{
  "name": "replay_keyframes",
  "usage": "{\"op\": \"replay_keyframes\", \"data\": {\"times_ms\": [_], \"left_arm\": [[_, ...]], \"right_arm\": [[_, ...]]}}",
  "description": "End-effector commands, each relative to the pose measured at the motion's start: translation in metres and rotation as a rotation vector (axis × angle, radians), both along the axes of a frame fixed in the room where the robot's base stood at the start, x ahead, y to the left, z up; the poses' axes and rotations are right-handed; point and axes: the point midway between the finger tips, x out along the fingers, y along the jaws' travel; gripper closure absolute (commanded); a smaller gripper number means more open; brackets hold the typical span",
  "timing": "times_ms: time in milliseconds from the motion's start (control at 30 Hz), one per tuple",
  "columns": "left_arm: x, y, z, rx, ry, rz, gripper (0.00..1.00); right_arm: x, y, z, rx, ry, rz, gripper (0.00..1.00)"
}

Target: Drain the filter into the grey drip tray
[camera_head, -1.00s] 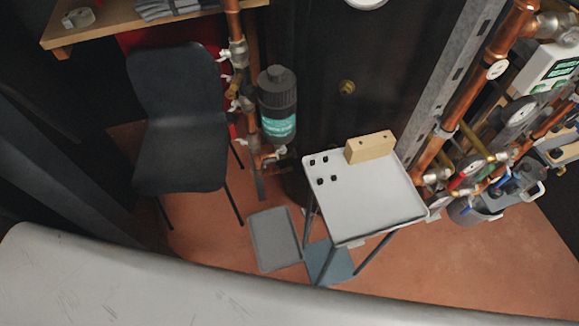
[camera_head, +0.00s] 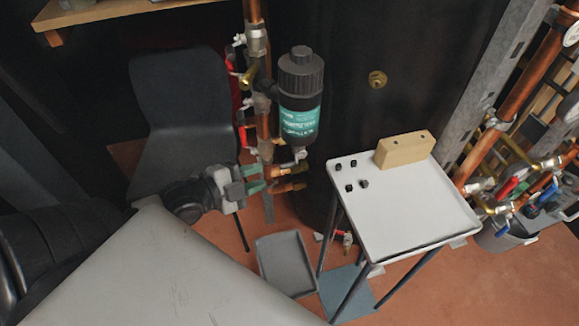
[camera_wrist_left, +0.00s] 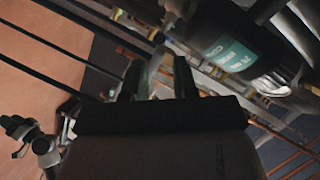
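The filter (camera_head: 300,95), a dark canister with a teal label, stands upright on the copper pipework. It also shows large and tilted in the left wrist view (camera_wrist_left: 235,50). A small valve with a pale handle (camera_head: 300,155) sits at its lower end. The grey drip tray (camera_head: 285,264) lies empty on the floor, in front of the pipework and below the filter. My left gripper (camera_head: 257,179) is open, its green-tipped fingers apart, left of and below the filter near short copper pipe ends. My right gripper is not in view.
A white stand (camera_head: 410,210) with a wooden block (camera_head: 404,149) and several small black pieces is on the right. A blue-grey mat (camera_head: 346,292) lies below it. A black chair (camera_head: 180,105) stands behind my left arm. Piping fills the right edge.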

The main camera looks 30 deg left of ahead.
Motion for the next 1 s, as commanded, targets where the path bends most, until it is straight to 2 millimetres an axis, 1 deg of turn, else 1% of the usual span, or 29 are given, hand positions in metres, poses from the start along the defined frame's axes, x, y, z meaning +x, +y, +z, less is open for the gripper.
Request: {"op": "replay_keyframes", "data": {"times_ms": [33,300,500,700,967,1000], "left_arm": [[0.008,-0.003,-0.001,-0.003,-0.007,0.000,0.72],[0.046,-0.017,-0.010,-0.003,-0.005,0.003,0.72],[0.068,-0.026,-0.016,-0.004,-0.001,0.002,0.72],[0.078,-0.030,-0.019,-0.002,0.001,0.000,0.72],[0.079,-0.031,-0.019,-0.001,0.001,0.000,0.72],[0.079,-0.031,-0.019,-0.001,0.001,0.000,0.73]], "right_arm": [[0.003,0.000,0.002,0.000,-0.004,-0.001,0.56],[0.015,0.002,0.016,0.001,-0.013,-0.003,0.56],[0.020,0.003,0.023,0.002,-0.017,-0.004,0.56],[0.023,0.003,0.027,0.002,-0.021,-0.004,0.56],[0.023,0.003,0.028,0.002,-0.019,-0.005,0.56],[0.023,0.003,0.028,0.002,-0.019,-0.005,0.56]]}}
